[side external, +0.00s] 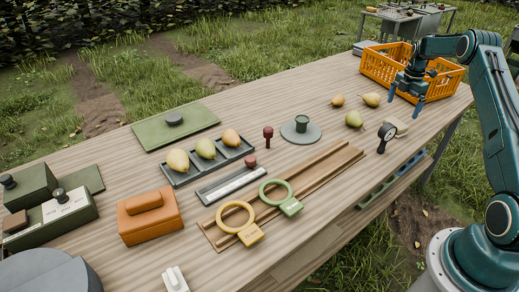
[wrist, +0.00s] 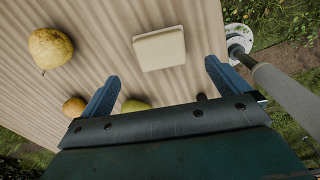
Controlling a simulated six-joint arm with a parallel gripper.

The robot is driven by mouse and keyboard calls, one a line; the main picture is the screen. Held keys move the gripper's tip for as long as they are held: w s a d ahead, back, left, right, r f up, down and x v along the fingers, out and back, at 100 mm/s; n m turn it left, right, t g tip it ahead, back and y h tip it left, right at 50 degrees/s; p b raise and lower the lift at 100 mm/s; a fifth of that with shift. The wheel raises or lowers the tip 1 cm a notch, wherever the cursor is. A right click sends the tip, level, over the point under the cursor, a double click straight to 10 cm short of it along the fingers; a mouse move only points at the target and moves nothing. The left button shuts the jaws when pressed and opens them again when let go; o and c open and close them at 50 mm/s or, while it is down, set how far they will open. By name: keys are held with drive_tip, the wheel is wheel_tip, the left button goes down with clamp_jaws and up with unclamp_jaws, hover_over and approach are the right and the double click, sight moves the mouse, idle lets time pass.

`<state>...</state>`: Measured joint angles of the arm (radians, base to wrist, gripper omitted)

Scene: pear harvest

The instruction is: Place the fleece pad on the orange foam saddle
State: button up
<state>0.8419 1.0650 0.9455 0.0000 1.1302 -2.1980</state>
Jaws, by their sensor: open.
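In the wrist view the pad (wrist: 160,48) lies flat on the wood, ahead of and between my fingertips. My gripper (side external: 405,105) is open and empty, pointing down above the table near the pad; its two blue fingers also show in the wrist view (wrist: 162,72). The orange foam saddle (side external: 150,226) appears to be the orange block with a rounded raised piece on top, at the table's left front, far from my gripper.
An orange crate (side external: 380,68) stands behind my gripper. Loose pears (side external: 354,118) lie left of the pad. The dial (side external: 386,134) stands close to the pad. Two ring-handled tools (side external: 280,196), a wooden rail and a tray of pears (side external: 207,165) occupy the middle.

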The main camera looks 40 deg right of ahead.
drive_tip(key=shift+r, duration=2.45)
drive_tip(key=shift+a, duration=0.1)
